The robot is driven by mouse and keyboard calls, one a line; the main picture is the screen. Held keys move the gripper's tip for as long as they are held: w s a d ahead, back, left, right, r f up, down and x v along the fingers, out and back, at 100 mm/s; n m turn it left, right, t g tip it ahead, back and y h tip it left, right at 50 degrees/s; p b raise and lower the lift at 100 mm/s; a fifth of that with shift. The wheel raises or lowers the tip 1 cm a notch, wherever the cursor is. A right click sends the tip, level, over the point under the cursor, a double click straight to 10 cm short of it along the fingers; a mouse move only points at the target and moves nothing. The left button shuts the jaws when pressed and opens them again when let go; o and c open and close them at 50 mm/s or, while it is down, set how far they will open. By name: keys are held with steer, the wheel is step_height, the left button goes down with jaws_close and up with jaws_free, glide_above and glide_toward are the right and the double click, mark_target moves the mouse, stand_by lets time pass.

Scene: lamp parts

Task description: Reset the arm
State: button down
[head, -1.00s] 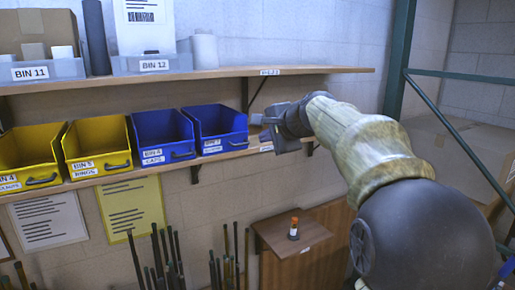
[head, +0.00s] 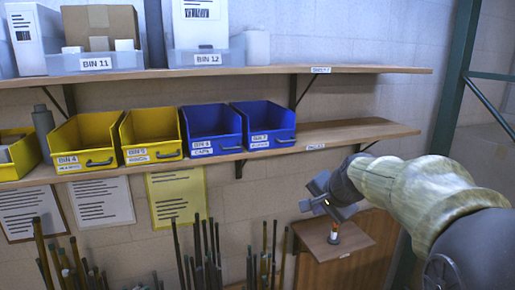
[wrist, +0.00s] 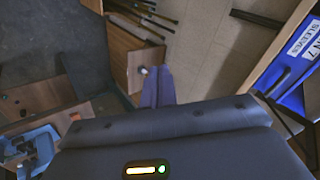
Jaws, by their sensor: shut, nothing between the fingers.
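My gripper (head: 322,196) is at the right of the head view, in front of the wall and below the lower shelf. Its fingers are together and hold nothing. In the wrist view the closed fingers (wrist: 158,88) point toward the wooden cabinet top and the floor. My arm reaches in from the right edge of the head view.
Blue bins (head: 212,130) and yellow bins (head: 88,140) stand on the lower shelf (head: 350,133). The upper shelf (head: 350,71) carries clear bins and boxes. Several rods (head: 205,245) stand below. A green rack post (head: 455,75) rises at the right. The lower shelf's right end is bare.

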steer(key=s+f+n+g+h, duration=0.2)
steer(key=s+f+n+g, duration=0.3)
steer(key=s+f, duration=1.6)
steer(key=f+n+b, duration=0.1)
steer(key=n, duration=0.4)
steer(key=shift+s+a, duration=0.25)
steer(key=shift+a, duration=0.1)
steer(key=shift+f, duration=0.1)
